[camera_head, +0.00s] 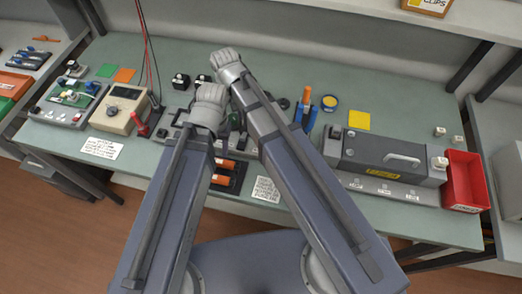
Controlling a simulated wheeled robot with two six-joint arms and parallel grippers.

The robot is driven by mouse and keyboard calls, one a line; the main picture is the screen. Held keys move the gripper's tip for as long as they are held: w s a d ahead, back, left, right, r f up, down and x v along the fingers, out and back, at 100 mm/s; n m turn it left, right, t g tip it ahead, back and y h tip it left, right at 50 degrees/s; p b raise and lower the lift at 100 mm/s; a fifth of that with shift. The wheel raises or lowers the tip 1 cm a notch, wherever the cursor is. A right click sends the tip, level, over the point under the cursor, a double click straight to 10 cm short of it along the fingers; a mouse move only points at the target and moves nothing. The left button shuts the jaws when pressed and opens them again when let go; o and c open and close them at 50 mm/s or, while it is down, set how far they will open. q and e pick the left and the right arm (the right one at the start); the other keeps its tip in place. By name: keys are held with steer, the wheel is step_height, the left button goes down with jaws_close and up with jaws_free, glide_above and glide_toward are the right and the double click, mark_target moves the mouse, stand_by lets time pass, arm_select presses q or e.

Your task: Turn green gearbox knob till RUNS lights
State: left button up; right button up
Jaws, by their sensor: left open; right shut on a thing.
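My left gripper (211,98) is the lower one, over the middle of the bench. Its wrist and forearm cover the fingers; it is open. My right gripper (228,63) is just behind and above it, with its wrist close to the left one. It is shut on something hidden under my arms. A dark grey unit (167,127) with controls lies partly under my arms and may be the gearbox. A small dark green part (235,118) shows in the gap between my forearms. I cannot tell if it is the knob. No lit RUNS lamp can be made out.
A beige meter (124,108) and a grey board (66,102) stand on the bench (70,138) at left. A grey machine (380,158) and a red bin (463,180) are at right. An orange-handled tool (306,97) stands in a blue holder right of my arms.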

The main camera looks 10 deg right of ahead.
steer(key=m, duration=0.5)
steer(key=shift+a, duration=0.1)
steer(key=shift+m, duration=0.6)
steer(key=m, duration=0.8)
steer(key=shift+s+m, duration=0.1)
steer(key=shift+m, duration=0.3)
steer(key=m, duration=0.5)
steer(key=o, duration=1.1)
steer(key=shift+c, duration=0.2)
